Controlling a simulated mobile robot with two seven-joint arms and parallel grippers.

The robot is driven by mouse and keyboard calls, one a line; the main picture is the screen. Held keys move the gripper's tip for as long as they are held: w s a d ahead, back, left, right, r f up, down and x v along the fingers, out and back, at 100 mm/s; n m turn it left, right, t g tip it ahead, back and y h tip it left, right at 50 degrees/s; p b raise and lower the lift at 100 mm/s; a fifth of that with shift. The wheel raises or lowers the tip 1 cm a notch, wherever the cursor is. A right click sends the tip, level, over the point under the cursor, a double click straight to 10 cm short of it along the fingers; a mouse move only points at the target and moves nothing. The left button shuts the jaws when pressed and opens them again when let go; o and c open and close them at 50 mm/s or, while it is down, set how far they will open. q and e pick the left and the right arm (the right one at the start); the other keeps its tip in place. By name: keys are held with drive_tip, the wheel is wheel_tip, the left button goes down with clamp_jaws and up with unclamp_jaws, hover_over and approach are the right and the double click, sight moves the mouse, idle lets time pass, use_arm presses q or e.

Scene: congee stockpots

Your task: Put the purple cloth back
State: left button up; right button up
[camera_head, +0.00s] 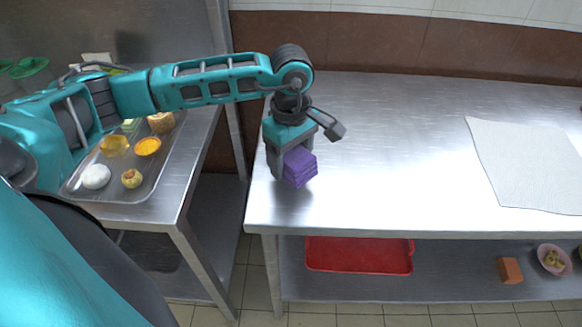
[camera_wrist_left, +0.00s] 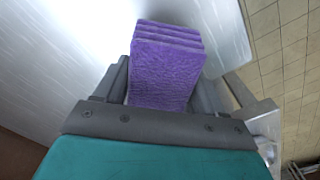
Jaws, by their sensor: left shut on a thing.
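The purple cloth (camera_head: 300,167) is a folded, layered block. My left gripper (camera_head: 290,170) is shut on it, over the left front part of the right-hand steel table (camera_head: 400,95). In the left wrist view the purple cloth (camera_wrist_left: 166,72) sits between the two fingers of my left gripper (camera_wrist_left: 165,95), its folded layers facing up the picture. I cannot tell whether the cloth touches the tabletop or hangs just above it. My right gripper is in neither view.
A white cloth (camera_head: 525,160) lies flat at the table's right. A metal tray (camera_head: 150,180) with food stands on the left table. A red tray (camera_head: 358,256), an orange block (camera_head: 510,270) and a pink bowl (camera_head: 553,258) are on the lower shelf. The tabletop's middle is clear.

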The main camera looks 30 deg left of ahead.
sight(291, 152)
use_arm(q)
drive_tip(key=shift+f, duration=1.65)
drive_tip(key=shift+f, duration=0.1)
drive_tip(key=shift+f+b, duration=0.15)
drive_tip(key=shift+b, duration=0.15)
drive_tip(key=o, duration=1.2)
drive_tip(key=shift+r, duration=0.25)
wheel_tip(291, 152, up, 11)
drive_tip(key=shift+f+p, duration=0.2)
drive_tip(key=shift+p, duration=0.4)
drive_tip(key=shift+r, duration=0.7)
